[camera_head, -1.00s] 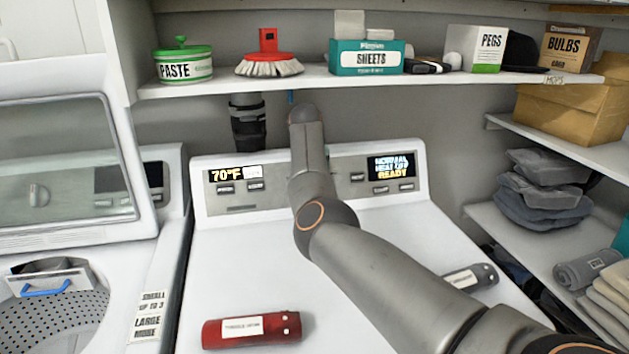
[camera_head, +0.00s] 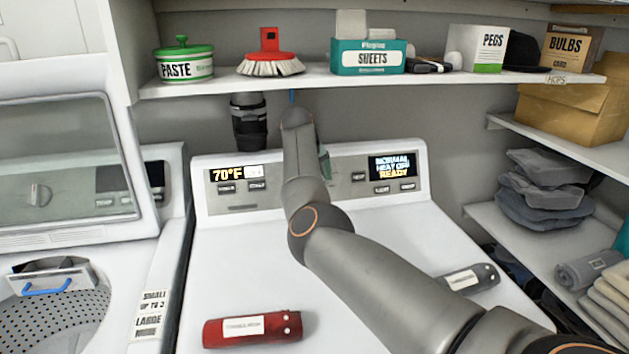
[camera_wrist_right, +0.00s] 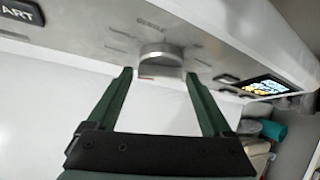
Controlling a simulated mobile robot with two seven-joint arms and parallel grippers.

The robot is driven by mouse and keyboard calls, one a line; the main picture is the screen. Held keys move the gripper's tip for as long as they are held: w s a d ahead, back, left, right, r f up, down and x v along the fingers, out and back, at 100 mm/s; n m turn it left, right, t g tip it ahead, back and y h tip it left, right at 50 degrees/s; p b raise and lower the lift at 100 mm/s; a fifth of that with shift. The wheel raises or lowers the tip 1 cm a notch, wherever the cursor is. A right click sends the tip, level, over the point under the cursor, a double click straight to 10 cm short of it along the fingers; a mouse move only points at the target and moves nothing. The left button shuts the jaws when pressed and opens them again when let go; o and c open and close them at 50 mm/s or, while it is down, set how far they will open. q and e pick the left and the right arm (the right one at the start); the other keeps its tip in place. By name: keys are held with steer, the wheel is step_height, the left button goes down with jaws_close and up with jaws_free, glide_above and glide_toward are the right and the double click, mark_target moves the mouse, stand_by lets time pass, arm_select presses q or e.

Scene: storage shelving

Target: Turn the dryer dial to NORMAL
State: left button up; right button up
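The round silver dial (camera_wrist_right: 161,58) is on the dryer's grey control panel (camera_wrist_right: 105,30) in the right wrist view, with small markings around it. My right gripper (camera_wrist_right: 158,76) is open, its green fingers at either side of the dial's lower edge, with gaps visible. I cannot tell whether either finger touches it. In the head view my right arm hides the dial, and a bit of the green gripper (camera_head: 325,164) shows beside the wrist. The dryer display (camera_head: 392,167) reads NORMAL, HEAT OFF, READY. My left gripper is not in view.
A red cylinder (camera_head: 252,329) and a grey one (camera_head: 466,279) lie on the dryer top. A shelf (camera_head: 300,78) with a brush, boxes and a paste tub runs above the panel. The open washer (camera_head: 70,230) stands at left. Folded cloths (camera_head: 545,190) sit on right-hand shelves.

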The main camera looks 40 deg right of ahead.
steer(key=shift+o, duration=0.8)
steer(key=b+v, duration=0.1)
steer(key=v, duration=0.6)
steer(key=shift+r, duration=0.2)
steer(key=shift+s+a+f, duration=0.1)
steer(key=shift+s+a, duration=0.05)
steer(key=shift+a, duration=0.05)
